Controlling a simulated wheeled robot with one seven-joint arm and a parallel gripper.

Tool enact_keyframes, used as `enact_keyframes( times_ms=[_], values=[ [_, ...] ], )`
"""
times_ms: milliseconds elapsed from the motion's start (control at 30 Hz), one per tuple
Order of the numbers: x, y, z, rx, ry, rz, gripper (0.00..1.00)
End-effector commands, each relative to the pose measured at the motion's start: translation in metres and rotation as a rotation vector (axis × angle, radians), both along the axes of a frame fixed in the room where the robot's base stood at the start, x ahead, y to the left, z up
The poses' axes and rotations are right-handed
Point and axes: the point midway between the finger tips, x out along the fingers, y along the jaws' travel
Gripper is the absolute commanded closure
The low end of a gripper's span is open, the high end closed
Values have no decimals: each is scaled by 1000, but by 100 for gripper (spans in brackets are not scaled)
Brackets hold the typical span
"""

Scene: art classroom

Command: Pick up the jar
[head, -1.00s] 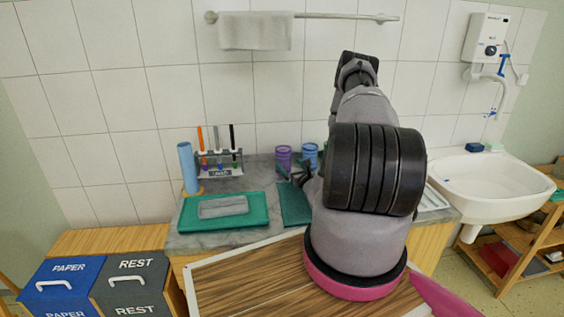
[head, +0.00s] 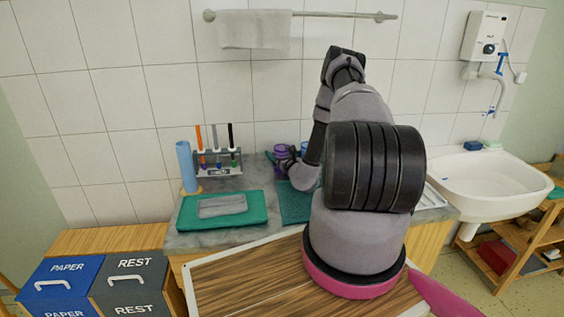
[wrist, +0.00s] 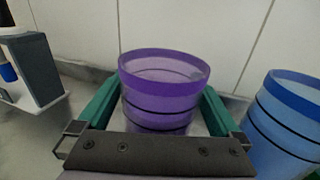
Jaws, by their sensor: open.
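A purple jar (wrist: 162,90) with dark bands stands upright on the counter. In the wrist view it sits between the two green fingers of my gripper (wrist: 160,115), one finger on each side. My gripper is open, and a small gap seems to show beside the jar. The jar's lower part is hidden behind the dark gripper body. In the head view the purple jar (head: 281,151) is partly covered by my gripper (head: 285,164). A blue jar (wrist: 290,115) stands close by on the right and also shows behind my arm in the head view (head: 305,155).
A rack with several pens (head: 218,161) and a blue roll (head: 187,166) stand left on the counter. The tiled wall (head: 150,100) is close behind the jars. A sink (head: 490,185) is at the right.

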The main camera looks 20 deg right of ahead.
Motion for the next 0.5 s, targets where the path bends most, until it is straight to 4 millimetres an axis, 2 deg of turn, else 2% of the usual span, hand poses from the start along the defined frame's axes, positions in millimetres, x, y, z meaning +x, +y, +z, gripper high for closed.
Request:
enact_keyframes(
  times_ms=[67,100,167,300,500],
  values=[
    [0,0,0,0,0,0,0],
    [0,0,0,0,0,0,15],
    [0,0,0,0,0,0,38],
    [0,0,0,0,0,0,92],
    [0,0,0,0,-1,0,93]
  ],
)
